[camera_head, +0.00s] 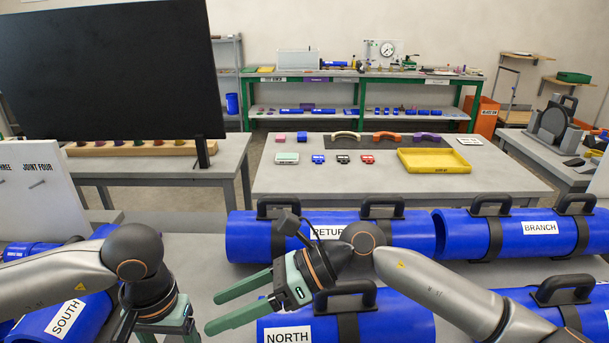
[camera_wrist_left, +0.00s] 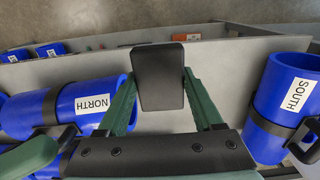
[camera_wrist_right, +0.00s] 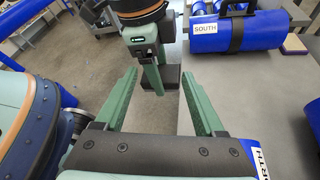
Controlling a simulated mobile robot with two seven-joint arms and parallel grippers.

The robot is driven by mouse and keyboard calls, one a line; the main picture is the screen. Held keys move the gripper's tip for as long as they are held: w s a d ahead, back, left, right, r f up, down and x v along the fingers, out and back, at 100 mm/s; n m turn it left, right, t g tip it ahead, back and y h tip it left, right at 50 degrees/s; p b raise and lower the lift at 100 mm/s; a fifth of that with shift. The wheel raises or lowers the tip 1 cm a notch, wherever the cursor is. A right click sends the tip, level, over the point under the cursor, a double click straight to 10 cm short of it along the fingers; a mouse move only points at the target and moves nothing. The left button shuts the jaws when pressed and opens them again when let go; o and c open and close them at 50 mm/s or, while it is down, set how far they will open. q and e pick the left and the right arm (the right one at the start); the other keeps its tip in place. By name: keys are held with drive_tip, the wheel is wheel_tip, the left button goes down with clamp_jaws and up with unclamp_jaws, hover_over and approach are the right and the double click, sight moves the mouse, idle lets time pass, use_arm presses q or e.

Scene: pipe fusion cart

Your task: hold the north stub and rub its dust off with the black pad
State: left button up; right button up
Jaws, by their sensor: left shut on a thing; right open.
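The north stub (camera_head: 408,318) is a thick blue pipe with a white NORTH label and a black strap handle, lying at the front of the bench. It also shows in the left wrist view (camera_wrist_left: 62,92). My left gripper (camera_wrist_left: 160,82) is shut on the black pad (camera_wrist_left: 158,70), left of the north stub and apart from it. The pad also shows under the left gripper in the right wrist view (camera_wrist_right: 168,76); in the head view it is hidden. My right gripper (camera_head: 213,312) is open and empty, its fingers pointing left, above the stub's left end. Dust cannot be made out.
The south stub (camera_head: 88,312) lies at the front left. The return pipe (camera_head: 262,238) and branch pipe (camera_head: 462,233) lie behind the north stub. Their black handles stand up. A table with a yellow tray (camera_head: 433,170) is beyond. Bare grey bench shows between the north and south stubs.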

drive_tip(key=w+d+f+n+t+h, duration=0.25)
drive_tip(key=w+d+f+h, duration=0.35)
drive_tip(key=d, duration=0.3)
wheel_tip(320, 180, up, 3)
drive_tip(key=t+h, duration=0.3)
drive_tip(key=h, duration=0.4)
hover_over(342, 285)
drive_tip(key=shift+m, duration=0.25)
drive_tip(key=shift+s+x, duration=0.15)
drive_tip(key=shift+x, duration=1.1)
drive_tip(key=shift+s+x, duration=0.2)
drive_tip(key=shift+x, duration=1.05)
drive_tip(key=shift+s+x, duration=0.15)
drive_tip(key=shift+x, duration=1.1)
drive_tip(key=shift+f, duration=0.1)
clamp_jaws()
drive_tip(key=shift+s+f, duration=0.15)
drive_tip(key=shift+f, duration=0.1)
